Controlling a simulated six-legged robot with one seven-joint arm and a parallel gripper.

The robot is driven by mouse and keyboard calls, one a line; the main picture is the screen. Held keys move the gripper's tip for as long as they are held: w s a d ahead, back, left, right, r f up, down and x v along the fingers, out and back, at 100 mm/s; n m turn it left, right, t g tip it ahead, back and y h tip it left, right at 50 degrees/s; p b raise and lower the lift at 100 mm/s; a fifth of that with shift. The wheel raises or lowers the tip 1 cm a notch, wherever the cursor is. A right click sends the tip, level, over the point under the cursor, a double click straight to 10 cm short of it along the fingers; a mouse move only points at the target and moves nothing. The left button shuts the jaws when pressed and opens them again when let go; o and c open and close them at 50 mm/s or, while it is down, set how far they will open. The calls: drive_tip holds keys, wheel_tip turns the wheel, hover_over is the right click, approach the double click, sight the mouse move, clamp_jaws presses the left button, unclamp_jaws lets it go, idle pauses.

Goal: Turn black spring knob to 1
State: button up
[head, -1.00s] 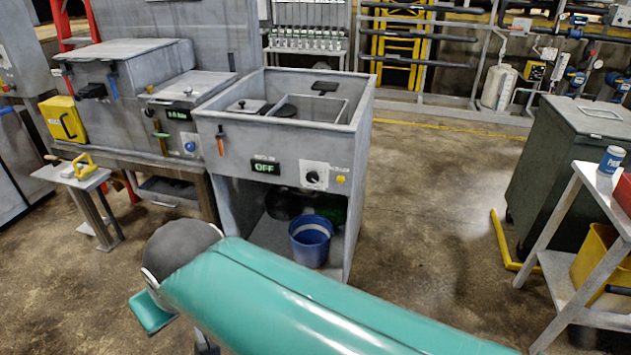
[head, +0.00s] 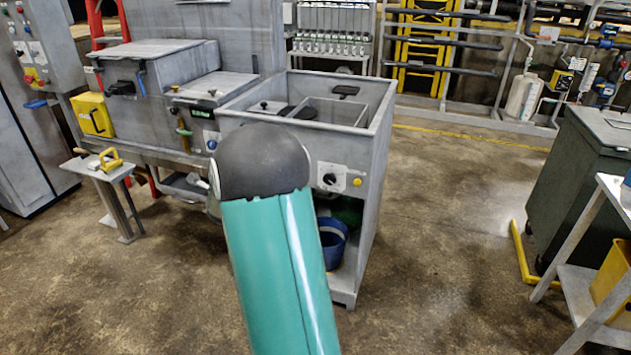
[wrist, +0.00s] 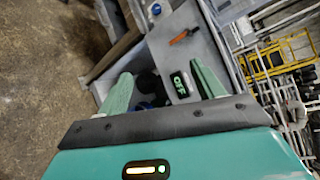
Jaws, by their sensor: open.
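A small black knob (head: 329,179) sits on a white plate on the front of the grey open-topped unit (head: 362,165) in the head view. A yellow button (head: 357,182) is just to its right. My arm's dark joint covers the panel left of the knob. In the wrist view my gripper (wrist: 162,88) is open, its two green fingers apart and nothing held. The OFF display (wrist: 180,85) shows between the fingers, beyond them. I cannot make out the knob in the wrist view. My gripper is hidden behind my arm in the head view.
A blue bucket (head: 332,243) stands in the unit's lower opening. A small side table (head: 103,170) with a yellow-handled thing is at left. A dark green bin (head: 585,185) and a grey cart are at right. The floor between is clear.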

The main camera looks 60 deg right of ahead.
drive_tip(key=s+d+f+m+g+h, duration=0.2)
drive_tip(key=s+d+f+m, duration=0.3)
drive_tip(key=d, duration=0.3)
drive_tip(key=s+d+f+m+g+h, duration=0.25)
drive_tip(key=s+d+f+m, duration=0.2)
drive_tip(key=d, duration=0.25)
drive_tip(key=m+g+h, duration=0.3)
drive_tip(key=m+g, duration=0.1)
drive_tip(key=m, duration=0.4)
approach(329, 179)
drive_tip(key=shift+t, duration=0.35)
drive_tip(key=d, duration=0.5)
drive_tip(key=w+d, duration=0.1)
drive_tip(key=d, duration=0.2)
drive_tip(key=shift+d+f, duration=0.1)
drive_tip(key=shift+f, duration=0.05)
drive_tip(key=c, duration=1)
drive_tip(key=shift+o, duration=0.2)
